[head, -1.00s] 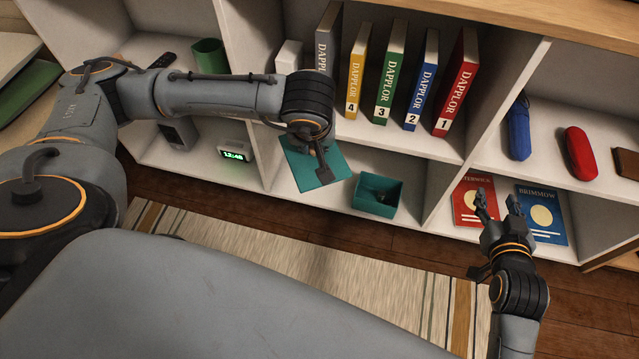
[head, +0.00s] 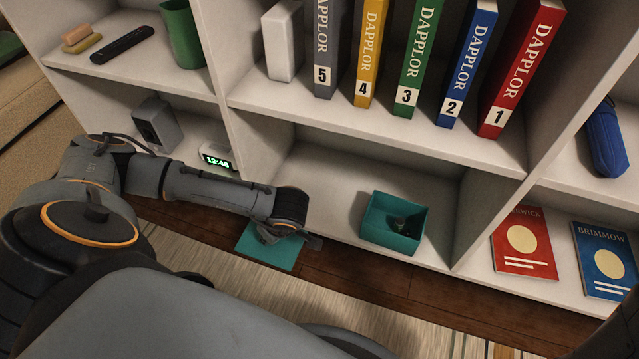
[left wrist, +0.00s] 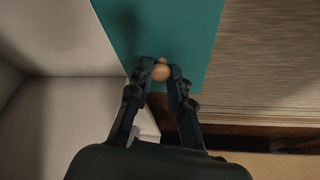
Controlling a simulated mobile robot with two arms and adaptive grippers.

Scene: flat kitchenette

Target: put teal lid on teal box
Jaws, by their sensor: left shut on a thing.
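The teal box (head: 393,229) stands open on the bottom shelf in the head view, with a small dark thing inside. The flat teal lid (head: 268,252) is to the left of the box, in front of the shelf's edge, partly hidden by my left arm. In the left wrist view, my left gripper (left wrist: 160,72) is shut on the round tan knob (left wrist: 161,72) of the teal lid (left wrist: 195,30). In the head view, the wrist hides most of this gripper. My right gripper is out of view.
The bottom compartment left of the box has bare shelf (head: 335,185). An upright divider (head: 487,215) stands right of the box, with a red book (head: 523,243) beyond it. Numbered binders stand above. A clock (head: 217,157) and a grey speaker-like box (head: 158,125) are at left.

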